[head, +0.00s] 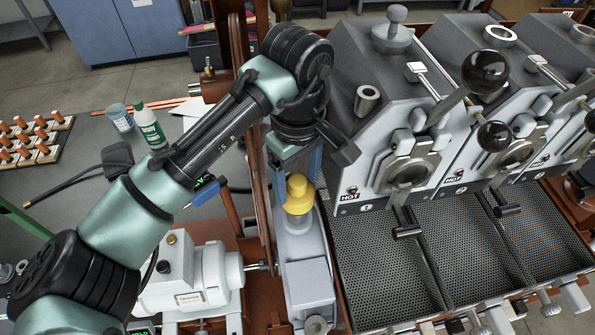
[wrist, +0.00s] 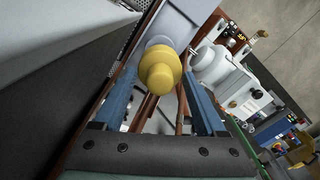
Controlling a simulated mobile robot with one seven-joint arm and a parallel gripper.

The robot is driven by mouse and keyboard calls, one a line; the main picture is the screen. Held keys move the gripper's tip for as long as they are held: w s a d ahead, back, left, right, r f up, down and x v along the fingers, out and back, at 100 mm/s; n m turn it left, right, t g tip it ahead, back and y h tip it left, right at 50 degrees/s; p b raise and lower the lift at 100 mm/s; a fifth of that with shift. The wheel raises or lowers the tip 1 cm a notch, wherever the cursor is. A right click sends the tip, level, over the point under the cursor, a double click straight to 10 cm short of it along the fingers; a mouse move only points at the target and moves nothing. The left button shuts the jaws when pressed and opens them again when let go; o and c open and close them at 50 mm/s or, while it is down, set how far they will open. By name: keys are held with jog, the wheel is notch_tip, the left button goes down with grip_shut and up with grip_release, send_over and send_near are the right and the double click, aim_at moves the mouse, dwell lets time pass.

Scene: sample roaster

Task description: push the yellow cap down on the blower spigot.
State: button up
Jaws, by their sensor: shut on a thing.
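The yellow cap (head: 298,192) has a narrower knob on a wider round base. It is over the top of the pale grey blower housing (head: 305,270), in the middle of the head view. In the wrist view the cap (wrist: 161,70) shows between the fingertips (wrist: 158,75).
The grey roaster (head: 375,110) with its perforated trays (head: 375,260) stands close on the right. A white motor unit (head: 200,277) is at lower left. A green-white bottle (head: 149,125), a blue cup (head: 119,117) and a sample rack (head: 35,142) stand on the left bench.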

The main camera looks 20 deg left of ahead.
aim_at(297, 199)
jog(key=shift+f, duration=0.85)
jog(key=shift+p, duration=0.9)
dwell(1.2)
jog(key=shift+f+b, duration=0.9)
jog(key=shift+f, duration=1.25)
jog(key=o, duration=1.3)
notch_tip(297, 199, up, 12)
jog(key=shift+f, duration=0.1)
jog(key=shift+r, duration=0.6)
